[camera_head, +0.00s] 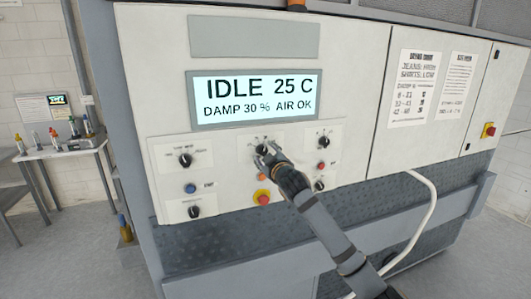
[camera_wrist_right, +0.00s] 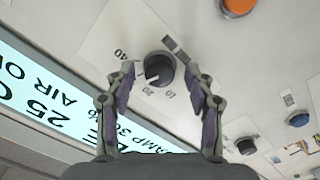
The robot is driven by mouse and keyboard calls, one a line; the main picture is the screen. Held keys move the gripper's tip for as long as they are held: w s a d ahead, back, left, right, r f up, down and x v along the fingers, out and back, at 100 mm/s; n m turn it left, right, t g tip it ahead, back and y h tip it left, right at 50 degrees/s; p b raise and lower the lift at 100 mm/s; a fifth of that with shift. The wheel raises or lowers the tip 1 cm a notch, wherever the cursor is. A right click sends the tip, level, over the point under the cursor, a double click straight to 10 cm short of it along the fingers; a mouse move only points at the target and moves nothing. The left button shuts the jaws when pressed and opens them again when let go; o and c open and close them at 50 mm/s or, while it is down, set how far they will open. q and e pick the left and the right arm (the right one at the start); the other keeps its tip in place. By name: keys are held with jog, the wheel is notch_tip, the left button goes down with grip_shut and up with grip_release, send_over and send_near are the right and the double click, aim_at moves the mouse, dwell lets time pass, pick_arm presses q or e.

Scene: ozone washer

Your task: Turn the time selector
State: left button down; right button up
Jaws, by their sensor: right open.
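The time selector is a round black knob with a white pointer line, on a pale plate marked 10, 20 and 40 in the right wrist view (camera_wrist_right: 159,68). In the head view the knob (camera_head: 262,149) is partly hidden by my right gripper (camera_head: 268,152). In the right wrist view my right gripper (camera_wrist_right: 160,72) is open, with one finger on each side of the knob. No clear contact shows, and I cannot tell the depth of the fingertips. My left gripper is not in view.
A display (camera_head: 255,97) reading IDLE 25 C sits above. Nearby are another black knob (camera_head: 185,160), a blue button (camera_head: 190,188), a red emergency stop (camera_head: 263,197) and a red button (camera_head: 322,165). A white hose (camera_head: 425,215) hangs to the right. A side table (camera_head: 70,148) stands left.

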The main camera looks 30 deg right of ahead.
grip_shut()
jog(key=shift+f, duration=0.1)
jog(key=m+b, duration=0.3)
jog(key=m, duration=0.1)
jog(key=shift+f, duration=0.1)
jog(key=shift+m+b, duration=1.25)
jog(key=shift+m, duration=0.65)
grip_release()
